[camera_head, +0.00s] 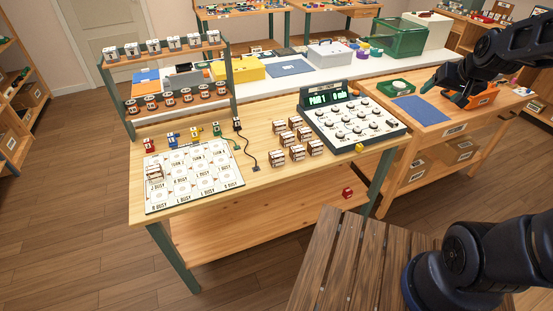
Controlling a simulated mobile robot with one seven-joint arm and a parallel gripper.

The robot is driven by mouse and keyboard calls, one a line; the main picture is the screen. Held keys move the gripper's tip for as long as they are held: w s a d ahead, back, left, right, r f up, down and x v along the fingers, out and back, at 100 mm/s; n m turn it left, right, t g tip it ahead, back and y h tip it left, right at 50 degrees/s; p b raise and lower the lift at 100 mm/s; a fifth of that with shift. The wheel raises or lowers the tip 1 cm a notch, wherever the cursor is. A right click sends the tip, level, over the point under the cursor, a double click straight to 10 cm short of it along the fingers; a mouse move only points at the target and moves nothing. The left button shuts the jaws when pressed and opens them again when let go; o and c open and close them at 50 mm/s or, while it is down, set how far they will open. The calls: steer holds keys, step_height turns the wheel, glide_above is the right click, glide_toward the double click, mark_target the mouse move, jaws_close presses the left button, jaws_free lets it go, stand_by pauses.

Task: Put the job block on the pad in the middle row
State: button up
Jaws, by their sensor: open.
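Several small wooden blocks with white printed faces (291,141) stand in rows at the middle of the front table. I cannot tell which is the job block. A white board (222,181) at the table's left end carries rows of printed pads, some with the word BUSY. The pad in the middle row is too small to single out. My gripper (447,97) is at the upper right, beside an orange bin (484,97), far from the blocks and board. It looks empty; its fingertips are hard to make out.
A grey console with knobs and a green display (328,98) stands right of the blocks. A rack of labelled items (182,75) rises behind the board. Small coloured pieces and a black cable (246,146) lie between. A blue mat (419,110) lies on the right table.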

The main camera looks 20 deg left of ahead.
steer(key=s+d+r+m+g+h, duration=0.2)
steer(key=s+d+r+h, duration=0.1)
steer(key=s+d, duration=1.05)
steer(key=w+a+f+n+h, duration=0.1)
steer(key=w+a+f+n, duration=0.2)
steer(key=w+a+n, duration=0.95)
steer(key=w+a+f+n, duration=0.2)
steer(key=a+f+n, duration=0.1)
steer(key=a+n, duration=0.35)
steer(key=w+a+f+n, duration=0.2)
steer(key=a+n, duration=0.3)
steer(key=a, duration=0.2)
steer(key=n+g+y, duration=0.2)
steer(key=n+y, duration=0.2)
steer(key=n, duration=1.7)
glide_toward(277, 154)
steer(key=shift+x, duration=5.4)
